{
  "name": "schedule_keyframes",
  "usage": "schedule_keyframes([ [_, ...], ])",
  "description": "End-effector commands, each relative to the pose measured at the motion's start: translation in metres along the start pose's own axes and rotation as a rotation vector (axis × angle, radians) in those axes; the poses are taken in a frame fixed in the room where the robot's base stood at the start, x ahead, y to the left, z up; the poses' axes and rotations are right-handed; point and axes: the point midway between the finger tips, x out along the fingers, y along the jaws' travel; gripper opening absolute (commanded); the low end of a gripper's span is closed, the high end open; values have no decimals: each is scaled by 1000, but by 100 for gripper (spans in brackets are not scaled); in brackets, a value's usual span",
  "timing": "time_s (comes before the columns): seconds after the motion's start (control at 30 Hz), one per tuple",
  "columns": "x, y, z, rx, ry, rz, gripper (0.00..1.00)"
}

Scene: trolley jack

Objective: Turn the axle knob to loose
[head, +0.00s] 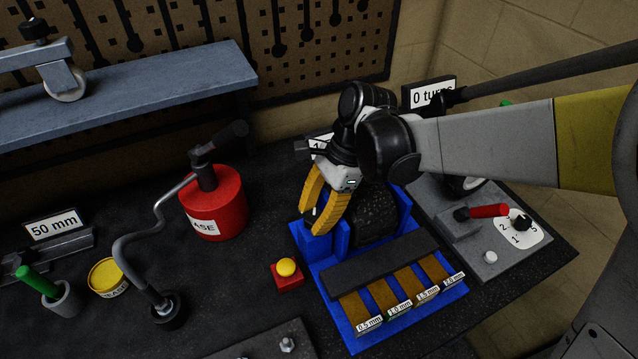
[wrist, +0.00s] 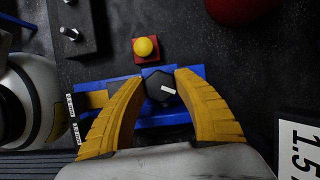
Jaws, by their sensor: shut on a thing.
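The axle knob (wrist: 156,85) is a small black six-sided knob with a white pointer mark, at the middle of the wrist view. It sits at the blue stand (head: 334,291), which holds a black ribbed wheel (head: 376,214). My gripper (head: 313,219) reaches down to the stand's left end. Its two yellow fingers stand on either side of the knob in the wrist view (wrist: 162,79) and are shut on it. In the head view the fingers mostly hide the knob. I see no readable loose or tight marking.
A red button box with a yellow top (head: 287,272) stands close left of the stand. A red grease can (head: 215,203) with a bent hose is farther left. Gauge strips (head: 407,284) lie in front of the wheel. A grey plate with a red lever (head: 489,211) and dial is at right.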

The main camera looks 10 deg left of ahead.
Motion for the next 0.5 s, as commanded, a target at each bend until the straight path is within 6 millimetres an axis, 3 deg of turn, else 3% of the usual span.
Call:
schedule_keyframes([
  [0.5, 1, 0, 0, -291, 1, 122, 6],
])
